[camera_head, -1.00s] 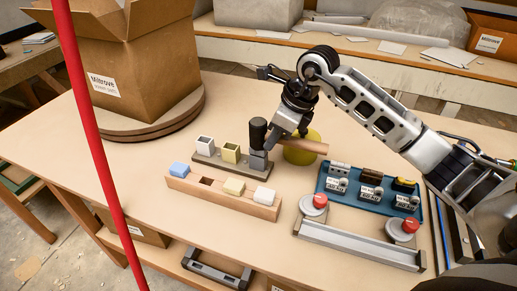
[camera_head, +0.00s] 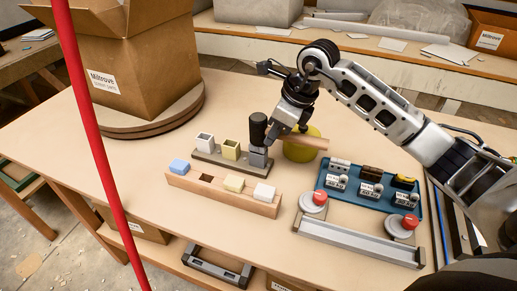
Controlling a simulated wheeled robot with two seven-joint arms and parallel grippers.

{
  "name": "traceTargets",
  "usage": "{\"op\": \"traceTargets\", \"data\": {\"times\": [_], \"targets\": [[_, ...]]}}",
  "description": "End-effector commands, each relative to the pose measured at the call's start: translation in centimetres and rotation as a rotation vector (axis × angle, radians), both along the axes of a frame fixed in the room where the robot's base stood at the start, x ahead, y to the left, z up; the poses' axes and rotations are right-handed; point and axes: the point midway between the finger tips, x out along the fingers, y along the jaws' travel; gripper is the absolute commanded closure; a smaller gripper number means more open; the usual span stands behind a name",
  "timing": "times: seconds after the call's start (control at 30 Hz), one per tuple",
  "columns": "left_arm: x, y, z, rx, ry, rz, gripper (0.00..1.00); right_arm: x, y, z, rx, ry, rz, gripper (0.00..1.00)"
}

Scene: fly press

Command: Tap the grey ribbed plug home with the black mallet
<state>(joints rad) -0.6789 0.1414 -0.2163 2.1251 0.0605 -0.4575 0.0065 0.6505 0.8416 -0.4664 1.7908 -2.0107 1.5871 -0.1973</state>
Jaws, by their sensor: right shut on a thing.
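The mallet's black head (camera_head: 257,130) stands directly above the grey plug (camera_head: 258,157), at the right end of a dark base (camera_head: 225,165). I cannot tell whether head and plug touch, and the plug's ribs are too small to make out. My right gripper (camera_head: 282,137) is shut on the mallet, whose wooden handle (camera_head: 311,142) sticks out to the right. The plug's lower end is hidden, so its depth does not show. My left gripper is not in view.
A wooden rack (camera_head: 222,196) with coloured blocks lies in front. A yellow round thing (camera_head: 302,152) is behind the handle. A blue tray (camera_head: 352,196) and red-button bar (camera_head: 358,243) are right; a red pole (camera_head: 88,125) crosses left.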

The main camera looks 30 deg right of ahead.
Motion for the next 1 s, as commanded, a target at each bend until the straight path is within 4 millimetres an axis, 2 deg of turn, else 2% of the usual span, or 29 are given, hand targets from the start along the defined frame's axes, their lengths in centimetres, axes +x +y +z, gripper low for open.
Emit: {"op": "traceTargets", "data": {"times": [0.03,0.13,0.47,0.8,1.0], "targets": [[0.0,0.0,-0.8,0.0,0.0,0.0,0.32,0.0,0.0,-0.8,0.0,-0.001,0.0,1.0],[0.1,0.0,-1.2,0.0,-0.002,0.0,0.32,0.0,0.0,-1.4,0.0,-0.001,-0.001,1.0],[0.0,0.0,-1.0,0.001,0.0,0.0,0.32,0.0,0.0,-1.2,0.0,0.002,-0.001,1.0],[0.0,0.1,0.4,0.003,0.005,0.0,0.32,0.0,0.0,1.0,0.001,0.0,-0.001,1.0],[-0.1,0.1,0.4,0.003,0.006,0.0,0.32,0.0,0.0,1.1,0.002,0.0,-0.001,1.0]]}}
